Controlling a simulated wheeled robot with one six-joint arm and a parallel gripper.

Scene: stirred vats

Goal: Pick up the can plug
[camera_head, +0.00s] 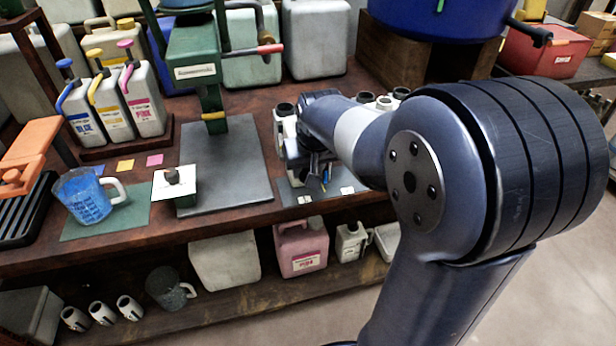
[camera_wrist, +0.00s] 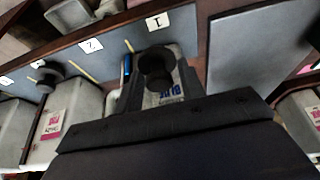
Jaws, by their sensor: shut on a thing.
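In the wrist view my gripper (camera_wrist: 158,78) is shut on a dark, round can plug (camera_wrist: 155,64), with one finger on each side of it. A pale can (camera_wrist: 170,97) with blue lettering is right below the plug, partly hidden by the fingers. I cannot tell whether the plug is still seated in the can's mouth. In the head view my gripper (camera_head: 318,168) is low over the bench behind my arm, and the held plug is not clear there. Another dark plug-like piece (camera_head: 172,175) stands on a white card at the bench front.
A can with a pink label (camera_wrist: 50,125) stands beside the held plug's can, near numbered cards (camera_wrist: 158,21). In the head view a blue jug (camera_head: 88,195) stands on a green mat, left of a bare grey plate (camera_head: 235,170). A green press (camera_head: 197,60) rises behind the plate.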

